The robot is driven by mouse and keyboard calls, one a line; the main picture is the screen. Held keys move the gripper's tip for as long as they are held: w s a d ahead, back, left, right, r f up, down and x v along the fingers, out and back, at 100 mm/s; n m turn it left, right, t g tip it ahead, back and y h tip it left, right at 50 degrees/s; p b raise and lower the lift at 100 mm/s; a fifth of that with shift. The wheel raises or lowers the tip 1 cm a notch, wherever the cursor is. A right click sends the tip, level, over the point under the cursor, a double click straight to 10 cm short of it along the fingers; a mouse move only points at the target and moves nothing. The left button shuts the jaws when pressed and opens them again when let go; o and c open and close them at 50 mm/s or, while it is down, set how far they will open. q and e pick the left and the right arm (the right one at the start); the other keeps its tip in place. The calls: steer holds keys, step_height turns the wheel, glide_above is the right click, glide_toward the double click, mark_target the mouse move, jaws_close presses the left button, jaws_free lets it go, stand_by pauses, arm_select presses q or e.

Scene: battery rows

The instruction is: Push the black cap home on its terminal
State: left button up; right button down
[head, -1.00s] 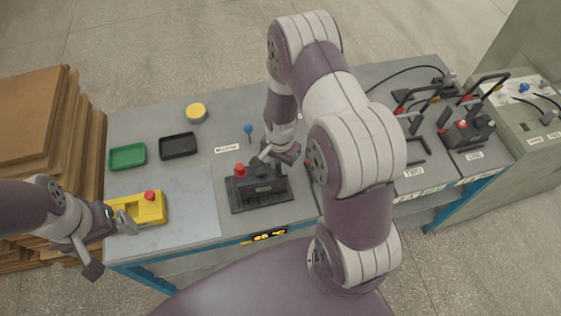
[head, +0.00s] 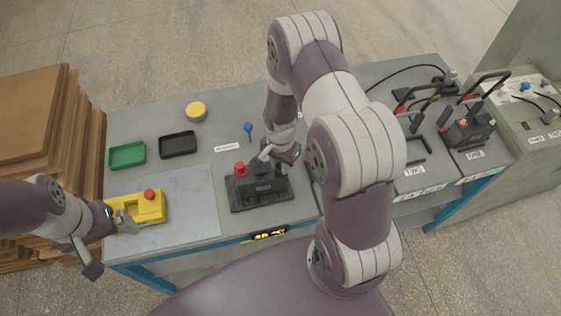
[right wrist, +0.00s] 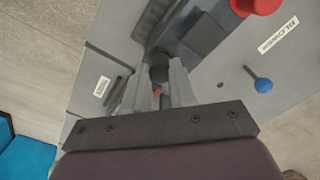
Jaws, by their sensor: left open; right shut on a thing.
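The black battery (head: 264,188) sits in a dark tray on the bench in the head view. A red cap (head: 240,169) stands at its left end; it also shows in the right wrist view (right wrist: 262,4). My right gripper (head: 264,156) is over the battery's far side. In the right wrist view its fingers (right wrist: 158,82) are shut on the dark round black cap (right wrist: 158,72). The fingers hide the contact with the terminal, so I cannot tell how far down the cap sits.
Green tray (head: 127,155), black tray (head: 178,145) and yellow round tub (head: 196,111) stand at the back left. A blue-headed piece (head: 248,127) is behind the battery. Another battery (head: 470,130) with cables stands at right. The grey mat is mostly clear.

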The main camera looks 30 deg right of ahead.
steer(key=shift+f, duration=0.1)
steer(key=shift+c, duration=1.9)
jaws_free()
steer(key=shift+r+p, duration=2.95)
steer(key=shift+r, duration=0.55)
